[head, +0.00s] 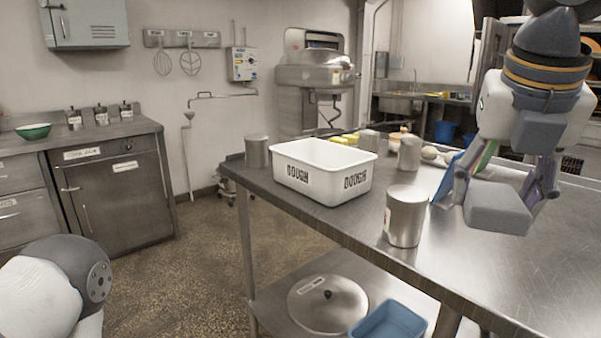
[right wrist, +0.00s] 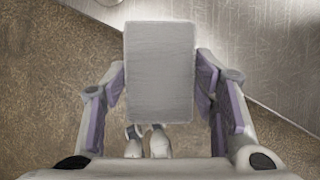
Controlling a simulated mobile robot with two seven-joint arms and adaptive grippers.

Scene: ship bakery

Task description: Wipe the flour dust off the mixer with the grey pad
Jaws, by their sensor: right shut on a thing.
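The grey pad (head: 498,207) is a rounded block held in my right gripper (head: 497,196), over the steel table's right part in the head view. In the right wrist view the pad (right wrist: 160,72) sits between both fingers of the gripper (right wrist: 160,88), which are shut on its sides. The mixer (head: 316,78) stands at the back wall, well away from the pad. Flour dust on it is too small to tell. My left gripper is out of view; only part of a left arm link shows at lower left.
The steel table (head: 470,268) bears a white dough bin (head: 318,182), a near metal canister (head: 405,216) and several other canisters and small items. A lid (head: 327,304) and a blue tub (head: 388,322) are on its lower shelf. Floor (head: 205,255) is clear left of the table.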

